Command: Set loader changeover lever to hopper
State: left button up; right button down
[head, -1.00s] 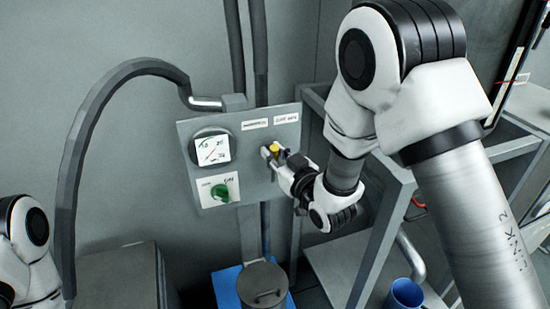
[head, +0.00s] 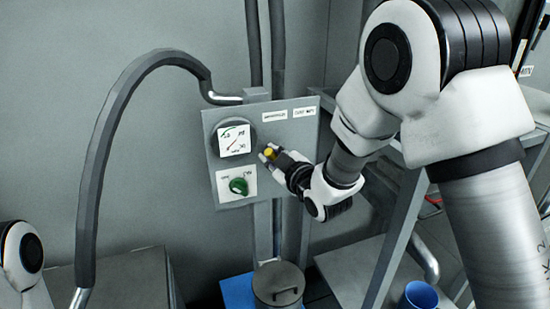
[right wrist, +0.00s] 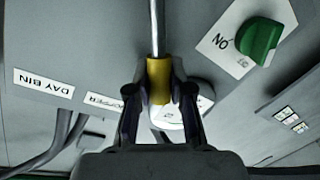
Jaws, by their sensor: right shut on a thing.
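The changeover lever has a yellow grip (head: 270,153) and stands out from a grey panel (head: 213,165). In the head view the grip lies below the left label (head: 274,116), left of the one reading DAY BIN (head: 304,112). My right gripper (head: 268,155) is shut on the yellow grip. In the right wrist view the yellow grip (right wrist: 158,80) sits between the fingers, with a metal rod (right wrist: 154,25) running up from it. There the DAY BIN label (right wrist: 43,83) is clear and the other label (right wrist: 105,103) is partly hidden. The lever's pivot is hidden.
A gauge (head: 235,140) and a green knob (head: 239,186) are on the panel, left of the lever. A lidded grey pot (head: 278,285) stands below. A frame stand and a blue cup (head: 420,297) are at right. A thick hose (head: 95,170) arches at left.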

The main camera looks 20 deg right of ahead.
dwell(0.4)
jog(key=c, duration=1)
grip_release()
jog(key=shift+a, duration=0.1)
jog(key=v, duration=1.2)
jog(key=shift+w, duration=0.1)
jog(key=shift+f, duration=0.1)
